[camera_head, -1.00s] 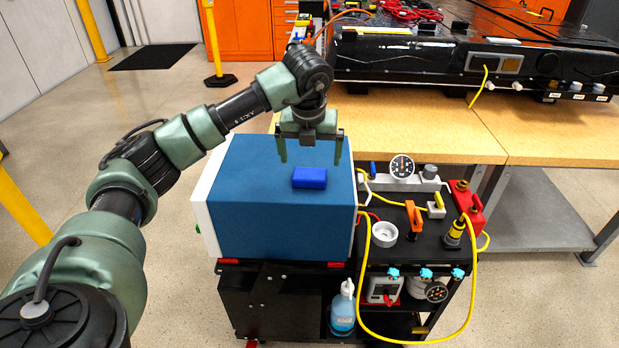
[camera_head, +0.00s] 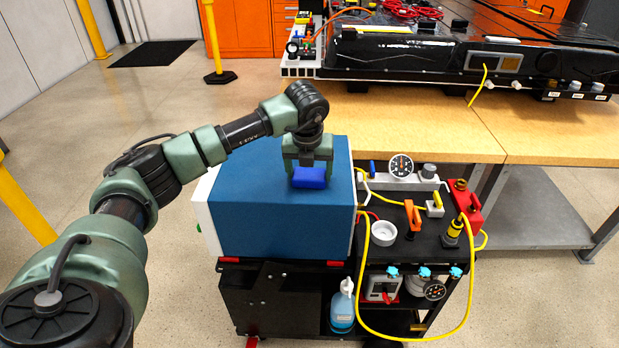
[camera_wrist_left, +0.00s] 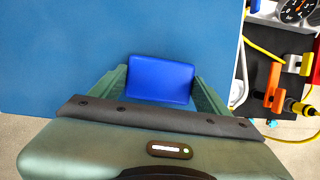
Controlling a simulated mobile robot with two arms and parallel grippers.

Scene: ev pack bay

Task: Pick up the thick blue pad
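The thick blue pad (camera_head: 309,178) is a bright blue block lying on top of the large blue box-shaped unit (camera_head: 260,215). My left gripper (camera_head: 309,175) is down over it, pointing downward, with one finger on each side. In the left wrist view the pad (camera_wrist_left: 160,79) fills the space between the two green fingers, which appear to meet its side edges. The left gripper seems shut on the pad. I see no clear gap under the pad. Its far lower edges are partly hidden. My right gripper is not in view.
Behind is a wooden bench (camera_head: 420,125) bearing a black battery pack (camera_head: 430,60).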

